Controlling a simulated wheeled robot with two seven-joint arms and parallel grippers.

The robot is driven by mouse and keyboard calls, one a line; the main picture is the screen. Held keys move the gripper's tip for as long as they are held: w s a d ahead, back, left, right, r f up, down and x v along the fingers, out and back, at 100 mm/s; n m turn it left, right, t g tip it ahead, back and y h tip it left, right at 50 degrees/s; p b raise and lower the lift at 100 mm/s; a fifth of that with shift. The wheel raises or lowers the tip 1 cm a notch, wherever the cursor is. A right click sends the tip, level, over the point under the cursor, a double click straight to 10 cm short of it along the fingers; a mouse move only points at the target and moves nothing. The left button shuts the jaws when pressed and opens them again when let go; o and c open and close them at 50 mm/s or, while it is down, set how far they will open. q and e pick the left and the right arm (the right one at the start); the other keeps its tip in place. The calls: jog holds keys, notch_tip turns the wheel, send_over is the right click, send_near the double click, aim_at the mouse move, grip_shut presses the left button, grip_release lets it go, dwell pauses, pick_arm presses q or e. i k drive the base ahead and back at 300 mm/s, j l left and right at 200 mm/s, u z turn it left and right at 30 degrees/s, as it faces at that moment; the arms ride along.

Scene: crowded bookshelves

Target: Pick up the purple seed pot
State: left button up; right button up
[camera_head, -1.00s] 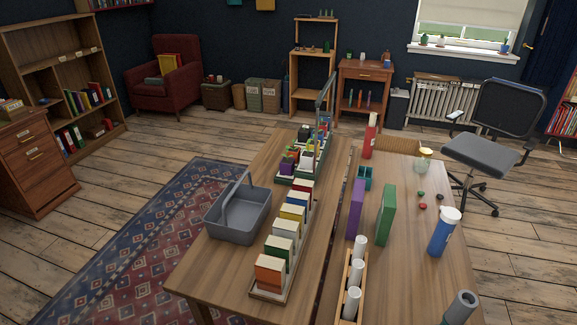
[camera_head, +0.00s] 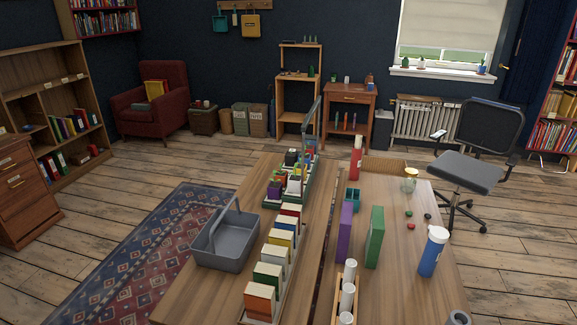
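A small purple block-like item (camera_head: 274,190), which looks like the purple seed pot, stands at the near left of a crowded green-edged tray (camera_head: 309,178) on the wooden table. It is small in the picture, and other coloured pots stand close around it, so its exact shape is hard to tell. Neither of my grippers shows in the head view.
A grey handled basket (camera_head: 228,248) and a row of coloured boxes (camera_head: 268,275) stand nearer on the table. A purple upright box (camera_head: 344,232), a green one (camera_head: 374,238) and a blue bottle (camera_head: 432,255) stand to the right. An office chair (camera_head: 468,170) is beyond.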

aim_at(275, 192)
jog(key=j+z, duration=0.35)
jog(key=i+j+z, duration=0.1)
jog(key=j+z, duration=0.15)
jog(key=z, duration=0.15)
jog(key=j+z, duration=0.35)
jog(key=k+j, duration=0.1)
jog(key=j, duration=0.35)
jog(key=k+j+z, duration=0.15)
jog(key=j, duration=0.7)
jog(key=k+j+z, duration=0.1)
jog(key=j, duration=0.35)
